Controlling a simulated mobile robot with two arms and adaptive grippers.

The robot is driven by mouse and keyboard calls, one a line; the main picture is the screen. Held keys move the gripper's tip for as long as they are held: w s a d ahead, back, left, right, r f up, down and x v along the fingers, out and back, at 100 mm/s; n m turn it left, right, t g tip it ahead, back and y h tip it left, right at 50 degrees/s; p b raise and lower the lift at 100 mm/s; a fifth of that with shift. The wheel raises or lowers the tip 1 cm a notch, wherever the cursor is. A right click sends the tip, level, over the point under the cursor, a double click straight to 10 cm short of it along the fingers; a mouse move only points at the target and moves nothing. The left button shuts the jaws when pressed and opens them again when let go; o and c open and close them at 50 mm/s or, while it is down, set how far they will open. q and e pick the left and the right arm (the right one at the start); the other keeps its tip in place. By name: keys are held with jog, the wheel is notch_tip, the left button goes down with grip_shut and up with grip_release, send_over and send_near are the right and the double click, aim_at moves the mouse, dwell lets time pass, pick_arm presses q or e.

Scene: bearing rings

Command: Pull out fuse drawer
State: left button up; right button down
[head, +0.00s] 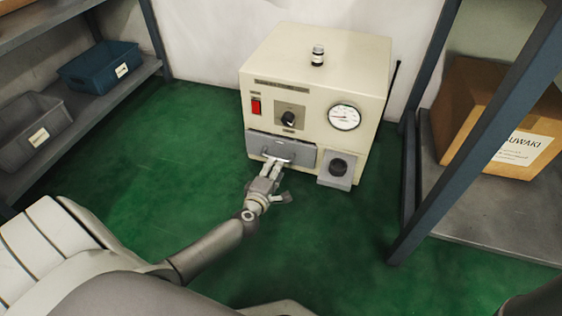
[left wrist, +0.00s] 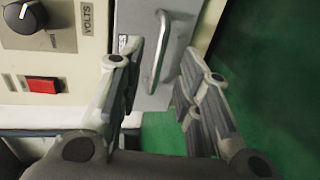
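The fuse drawer (head: 258,143) is a grey panel low on the left of the front of a cream cabinet (head: 300,75). It looks about flush with the front. Its bar handle (left wrist: 157,52) shows in the left wrist view. My left gripper (head: 277,162) is at the handle, and its fingertips hide part of it in the head view. In the left wrist view the fingers (left wrist: 160,58) are apart, one on either side of the handle, with gaps visible. I cannot tell whether either finger touches it. My right gripper is not in view.
The cabinet front has a red switch (head: 256,106), a black knob (head: 288,119), a gauge (head: 344,117) and a grey socket block (head: 337,170). Shelves stand left with a blue bin (head: 98,68), and right with a cardboard box (head: 480,105). The green floor (head: 330,240) in front is clear.

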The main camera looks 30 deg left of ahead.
pick_arm(q)
jog(key=b+x, duration=0.2)
jog(key=x, duration=0.4)
jog(key=shift+w+f+b, duration=0.1)
jog(key=shift+w+b, duration=0.1)
jog(key=shift+b, duration=0.15)
grip_shut()
